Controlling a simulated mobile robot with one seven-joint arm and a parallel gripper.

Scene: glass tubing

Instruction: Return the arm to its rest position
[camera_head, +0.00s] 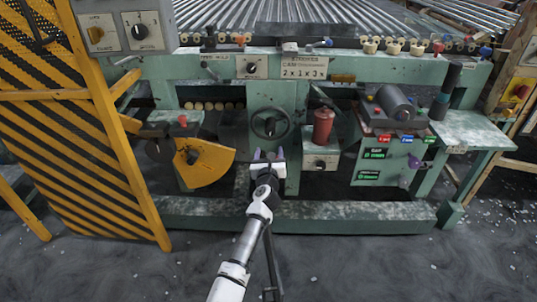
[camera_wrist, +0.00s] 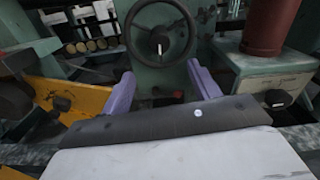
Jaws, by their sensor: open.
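My arm reaches forward from the bottom of the head view toward the green machine (camera_head: 350,71). My gripper (camera_head: 268,155) is in front of the machine, just below a round handwheel (camera_head: 271,123). In the wrist view its two purple fingers (camera_wrist: 161,84) stand wide apart with nothing between them. The handwheel (camera_wrist: 160,32) shows beyond and above the fingertips in the wrist view. I cannot tell the exact gap between the fingers and the machine front.
A yellow guard (camera_head: 205,163) is left of my gripper, and a red cylinder (camera_head: 323,126) is to the right. A striped yellow-black panel (camera_head: 65,150) stands far left. A control box with lit labels (camera_head: 385,160) is at right. Bare floor (camera_head: 370,265) lies in front.

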